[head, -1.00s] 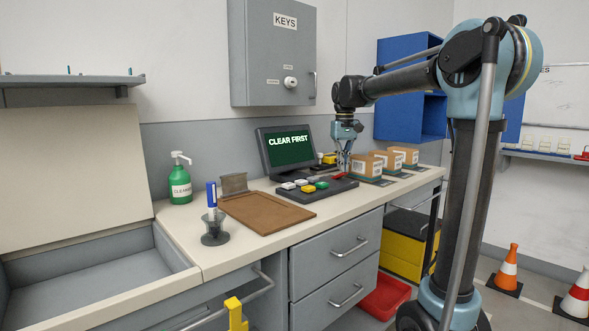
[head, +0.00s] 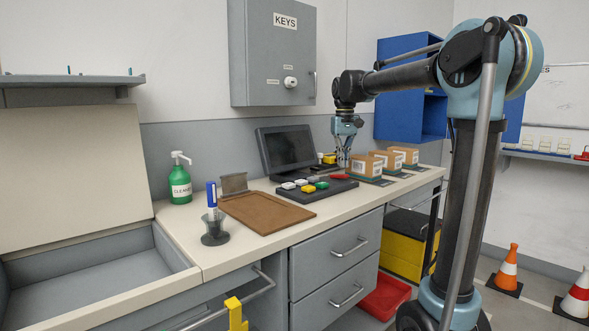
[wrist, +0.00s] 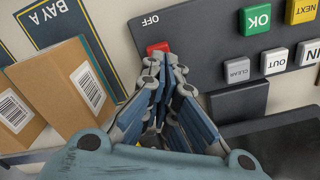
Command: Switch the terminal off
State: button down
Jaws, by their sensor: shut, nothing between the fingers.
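The terminal's screen (head: 290,147) is dark and blank. Its keypad base (head: 322,190) lies on the counter in front, with white, green and yellow keys. A red button (wrist: 157,48) beside the word OFF sits at the keypad's edge in the wrist view. It also shows in the head view (head: 340,176). My gripper (head: 343,165) is shut and empty, just above the red button. In the wrist view its fingertips (wrist: 165,62) cover part of the button; I cannot tell whether they touch it.
Several cartons (head: 362,165) stand on the counter right of the keypad, close to my gripper. A grey key cabinet (head: 270,60) hangs above.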

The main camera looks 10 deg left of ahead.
jog(key=shift+r, duration=2.45)
jog(key=shift+s, duration=0.1)
